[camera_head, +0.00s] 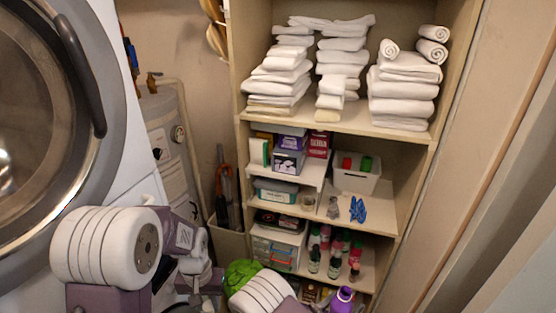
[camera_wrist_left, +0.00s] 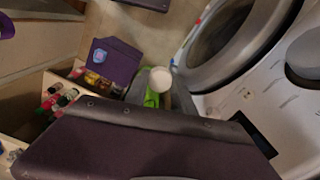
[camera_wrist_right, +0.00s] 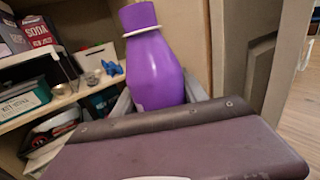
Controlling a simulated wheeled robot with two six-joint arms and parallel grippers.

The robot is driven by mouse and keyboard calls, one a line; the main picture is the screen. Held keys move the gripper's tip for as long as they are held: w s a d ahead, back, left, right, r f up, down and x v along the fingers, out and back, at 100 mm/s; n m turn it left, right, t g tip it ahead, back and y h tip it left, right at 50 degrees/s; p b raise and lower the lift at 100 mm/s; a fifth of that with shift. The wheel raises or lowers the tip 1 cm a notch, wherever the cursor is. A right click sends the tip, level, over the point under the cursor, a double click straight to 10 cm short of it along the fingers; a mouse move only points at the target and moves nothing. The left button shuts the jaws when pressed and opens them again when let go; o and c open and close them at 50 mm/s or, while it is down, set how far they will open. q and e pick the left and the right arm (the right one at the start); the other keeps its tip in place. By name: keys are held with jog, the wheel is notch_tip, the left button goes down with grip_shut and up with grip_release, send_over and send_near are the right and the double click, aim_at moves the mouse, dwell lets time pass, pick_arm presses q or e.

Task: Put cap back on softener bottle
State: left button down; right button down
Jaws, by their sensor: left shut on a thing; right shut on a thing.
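The softener bottle (camera_wrist_right: 155,68) is purple with a white ring round its neck. My right gripper (camera_wrist_right: 162,98) is shut on it, with a finger on each side, and it looks nearly upright. Its top also shows at the bottom of the head view (camera_head: 343,295), below the shelves. My left gripper (camera_wrist_left: 160,97) is shut on a small round white thing, which looks like the cap (camera_wrist_left: 160,78). The cap is apart from the bottle. In the left wrist view a bluish disc, seemingly the bottle's top (camera_wrist_left: 101,57), shows left of the cap.
The shelf unit (camera_head: 236,130) holds folded towels (camera_head: 403,88), boxes, a white bin (camera_head: 356,180) and several small bottles (camera_head: 334,267). A washing machine (camera_head: 122,165) stands at the left. A green thing (camera_head: 241,272) lies low between my arms.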

pick_arm(q)
jog(key=shift+r, duration=0.15)
pick_arm(e)
jog(key=shift+r, duration=0.15)
jog(key=w+a+r+n+t+y, duration=0.1)
jog(key=a+n+t+y, duration=0.2)
jog(key=a, duration=1.1)
jog(key=shift+w+a+r+n+t+y, duration=0.35)
jog(key=shift+t+y, duration=0.15)
jog(key=shift+y, duration=0.1)
pick_arm(q)
jog(key=shift+s, duration=0.1)
